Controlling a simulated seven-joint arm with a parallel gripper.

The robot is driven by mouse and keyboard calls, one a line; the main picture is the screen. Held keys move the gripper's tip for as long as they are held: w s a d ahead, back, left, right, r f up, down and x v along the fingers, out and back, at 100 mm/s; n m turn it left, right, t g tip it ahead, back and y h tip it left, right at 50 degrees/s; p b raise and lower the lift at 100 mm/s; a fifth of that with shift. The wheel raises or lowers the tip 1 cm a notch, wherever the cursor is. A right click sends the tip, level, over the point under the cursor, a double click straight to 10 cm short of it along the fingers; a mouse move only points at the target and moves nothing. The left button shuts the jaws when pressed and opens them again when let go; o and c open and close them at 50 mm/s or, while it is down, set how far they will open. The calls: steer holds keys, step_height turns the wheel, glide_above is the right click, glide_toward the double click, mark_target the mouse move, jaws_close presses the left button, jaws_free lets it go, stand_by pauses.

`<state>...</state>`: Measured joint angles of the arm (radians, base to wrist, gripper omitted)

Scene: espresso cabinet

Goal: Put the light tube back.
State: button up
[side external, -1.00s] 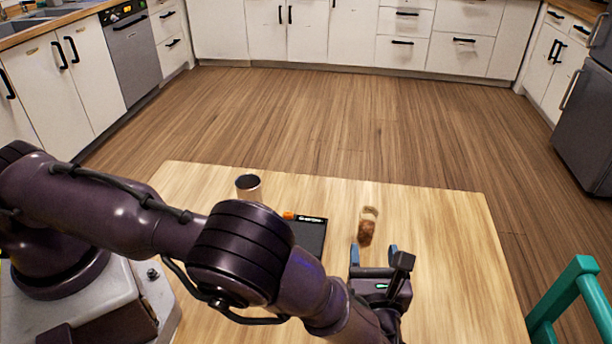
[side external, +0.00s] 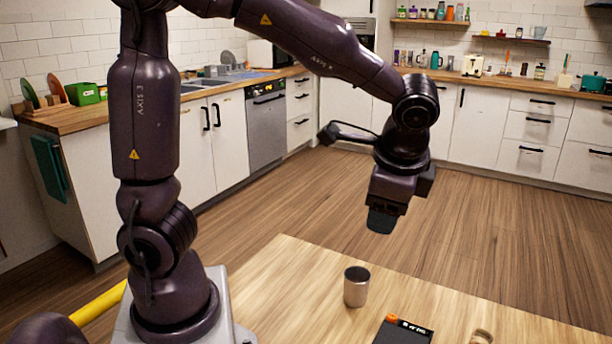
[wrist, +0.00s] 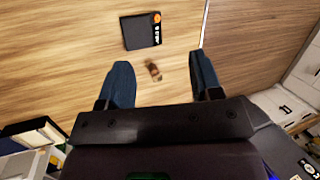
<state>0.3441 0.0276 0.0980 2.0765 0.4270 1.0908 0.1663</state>
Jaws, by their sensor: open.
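A small clear tube with brown contents and a pale end (side external: 481,337) is on the table, cut off by the bottom edge of the side view. In the wrist view the tube (wrist: 153,71) shows small and blurred, beyond the fingertips and between them in the picture. I cannot tell whether it lies or stands, nor whether it is the light one. My gripper (side external: 381,220) hangs high, well above the table, pointing down. In the wrist view its two blue-grey fingers (wrist: 159,64) are wide apart with nothing held between them.
A black scale with an orange spot (side external: 403,333) lies on the wooden table (side external: 300,290) near the tube. A metal cup (side external: 356,287) stands to the scale's left. A dark box (wrist: 30,135) shows at lower left in the wrist view. Space around my gripper is clear.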

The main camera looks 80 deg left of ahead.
steer(key=s+r+n+t+h, duration=0.2)
steer(key=s+n, duration=0.1)
steer(key=s, duration=0.2)
steer(key=s+a+r+n+t+h, duration=0.1)
steer(key=s+r+n+t+h, duration=0.1)
steer(key=s, duration=0.4)
steer(key=shift+s+a+r+n+t, duration=0.25)
steer(key=shift+r+n, duration=0.2)
steer(key=shift+n, duration=0.65)
